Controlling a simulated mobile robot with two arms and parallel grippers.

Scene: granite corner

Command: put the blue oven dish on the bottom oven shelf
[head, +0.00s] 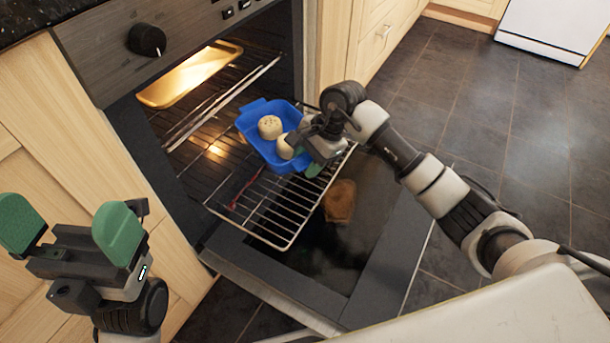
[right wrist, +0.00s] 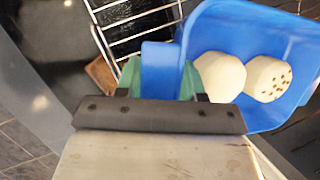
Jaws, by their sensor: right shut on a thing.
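The blue oven dish (head: 258,148) holds two pale round buns (head: 270,127) and is over the pulled-out bottom oven shelf (head: 285,215), a wire rack, in the head view. I cannot tell whether it touches the rack. My right gripper (head: 308,163) is shut on the dish's near handle; in the right wrist view the green fingers sit on both sides of the blue handle (right wrist: 160,72). The dish (right wrist: 292,25) fills the upper right there. My left gripper (head: 70,235) is open and empty at the lower left, its green fingers wide apart.
The oven door (head: 385,265) is folded down, with a brown piece (head: 340,201) on it. A gold tray (head: 190,75) lies on a higher rack inside the lit oven. A thin red item (head: 243,190) lies by the pulled-out rack. Wooden cabinets (head: 45,140) flank the oven. Tiled floor is clear at right.

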